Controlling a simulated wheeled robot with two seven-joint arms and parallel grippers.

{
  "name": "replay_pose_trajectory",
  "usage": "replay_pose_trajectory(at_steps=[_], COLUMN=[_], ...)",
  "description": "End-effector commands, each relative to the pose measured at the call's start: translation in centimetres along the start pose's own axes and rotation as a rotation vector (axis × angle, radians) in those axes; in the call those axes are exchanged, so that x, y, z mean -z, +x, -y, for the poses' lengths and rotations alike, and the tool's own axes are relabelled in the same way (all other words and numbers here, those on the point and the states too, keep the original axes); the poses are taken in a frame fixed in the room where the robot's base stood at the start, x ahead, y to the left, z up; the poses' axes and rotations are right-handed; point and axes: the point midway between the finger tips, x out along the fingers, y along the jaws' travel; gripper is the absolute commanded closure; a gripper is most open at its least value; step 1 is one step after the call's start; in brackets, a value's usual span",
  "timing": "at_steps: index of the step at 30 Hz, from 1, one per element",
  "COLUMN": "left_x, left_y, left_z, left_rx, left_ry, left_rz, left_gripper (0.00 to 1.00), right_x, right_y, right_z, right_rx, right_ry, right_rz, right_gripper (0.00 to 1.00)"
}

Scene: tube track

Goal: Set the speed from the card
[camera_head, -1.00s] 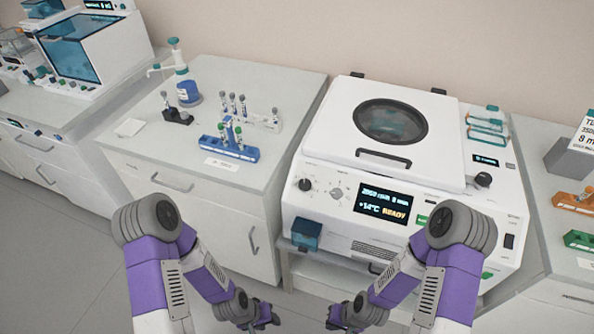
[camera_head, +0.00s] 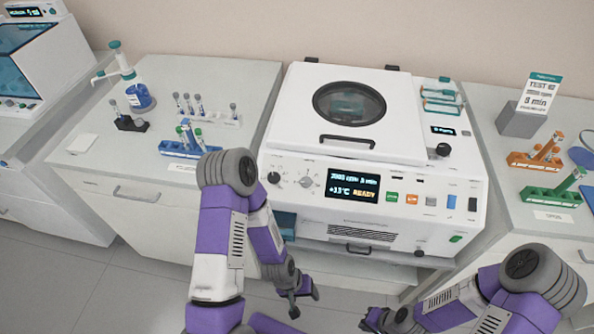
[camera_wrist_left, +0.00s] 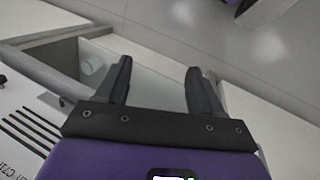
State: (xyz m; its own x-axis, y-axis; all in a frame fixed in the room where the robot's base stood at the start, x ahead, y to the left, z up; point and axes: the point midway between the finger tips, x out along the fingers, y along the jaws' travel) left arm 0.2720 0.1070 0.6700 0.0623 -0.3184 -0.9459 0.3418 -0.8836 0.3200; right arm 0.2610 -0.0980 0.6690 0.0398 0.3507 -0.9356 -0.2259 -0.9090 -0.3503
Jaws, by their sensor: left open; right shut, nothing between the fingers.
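The white centrifuge (camera_head: 405,195) stands in the middle with its lid (camera_head: 300,110) down. Its lit display (camera_head: 352,187) shows a speed line that is hard to read, then +13°C and READY. A black knob (camera_head: 273,178) and a grey knob (camera_head: 306,182) sit left of the display. The card (camera_head: 539,93) stands on a grey block at the right; its top word reads TEST, with 8 min below. My left gripper (camera_head: 303,297) is open and empty, below the centrifuge front; its fingers also show in the left wrist view (camera_wrist_left: 160,85). My right gripper (camera_head: 368,321) is shut and empty at the bottom edge.
An orange rack (camera_head: 530,160) and a green rack (camera_head: 545,195) stand on the right bench. Another black knob (camera_head: 443,150) is on the centrifuge's upper right. Free room lies before the centrifuge.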

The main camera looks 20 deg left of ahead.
Motion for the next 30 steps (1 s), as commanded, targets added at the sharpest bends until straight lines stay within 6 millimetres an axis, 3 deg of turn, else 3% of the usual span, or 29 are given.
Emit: replay_pose_trajectory(at_steps=[1, 5, 9, 14, 21, 25, 30], left_x=[1.0, 4.1, 8.8, 13.3, 19.2, 21.4, 22.8], left_y=[-2.3, -7.4, -13.6, -18.8, -27.3, -30.7, -33.1], left_z=[-0.3, -0.5, -0.3, 0.4, 0.8, 0.7, 0.5], left_rx=[0.013, 0.048, 0.051, -0.025, -0.324, -0.509, -0.661], left_ry=[-0.075, -0.371, -0.861, -1.429, -2.328, -2.698, -2.959], left_rz=[-0.026, -0.109, -0.243, -0.371, -0.467, -0.434, -0.369], left_gripper=[0.33, 0.33, 0.33, 0.33, 0.33, 0.33, 0.33], right_x=[-0.1, -0.2, -0.4, -0.5, -0.6, -0.6, -0.6], right_y=[-2.0, -5.9, -9.6, -11.5, -13.4, -13.9, -14.1], right_z=[0.8, 2.3, 3.7, 4.3, 5.0, 5.2, 5.3], right_rx=[0.001, 0.001, 0.001, 0.001, 0.001, 0.001, 0.000], right_ry=[-0.001, -0.002, -0.002, -0.002, -0.001, -0.001, -0.001], right_rz=[0.000, -0.001, -0.001, -0.001, 0.000, -0.001, -0.001], right_gripper=[1.00, 1.00, 1.00, 1.00, 1.00, 1.00, 1.00])
